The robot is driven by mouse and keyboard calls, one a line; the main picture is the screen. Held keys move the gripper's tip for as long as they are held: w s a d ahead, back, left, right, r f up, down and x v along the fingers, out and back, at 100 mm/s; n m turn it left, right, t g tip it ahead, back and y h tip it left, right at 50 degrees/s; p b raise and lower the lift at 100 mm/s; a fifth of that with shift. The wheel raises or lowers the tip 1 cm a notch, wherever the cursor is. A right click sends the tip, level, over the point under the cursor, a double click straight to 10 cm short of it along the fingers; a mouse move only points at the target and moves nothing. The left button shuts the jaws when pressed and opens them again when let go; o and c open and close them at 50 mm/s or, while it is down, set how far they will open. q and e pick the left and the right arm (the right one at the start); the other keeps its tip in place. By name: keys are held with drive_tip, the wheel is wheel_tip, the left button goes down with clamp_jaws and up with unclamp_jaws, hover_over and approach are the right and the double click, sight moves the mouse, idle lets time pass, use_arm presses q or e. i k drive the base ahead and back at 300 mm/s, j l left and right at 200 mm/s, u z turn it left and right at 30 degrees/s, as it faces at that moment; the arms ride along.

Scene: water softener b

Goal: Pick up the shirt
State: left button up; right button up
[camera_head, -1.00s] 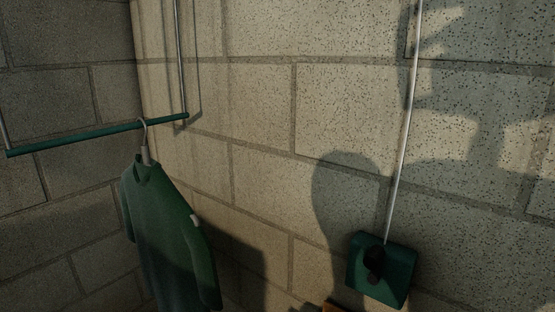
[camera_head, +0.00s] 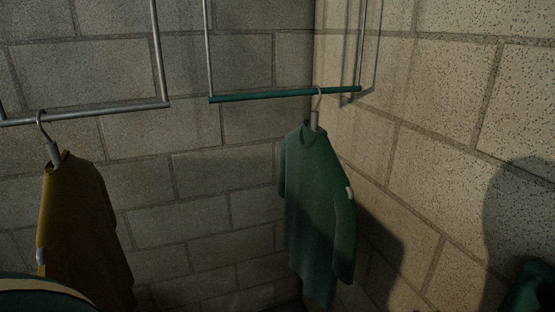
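A green shirt (camera_head: 318,205) hangs on a hanger from a green rail (camera_head: 270,96) near the wall corner. A yellow-brown shirt (camera_head: 80,225) hangs on another hanger (camera_head: 46,135) from a grey metal rail (camera_head: 100,113) at the left. Both shirts hang free, with nothing holding them but their hangers. Neither of my grippers shows in the head view.
Block walls meet at a corner behind the green shirt. A dark rounded object (camera_head: 45,293) with a pale stripe is cut off at the bottom left. A dark green object (camera_head: 530,290) shows at the bottom right edge. The space between the two shirts looks clear.

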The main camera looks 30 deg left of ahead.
sight(79, 246)
drive_tip(key=u, duration=2.3)
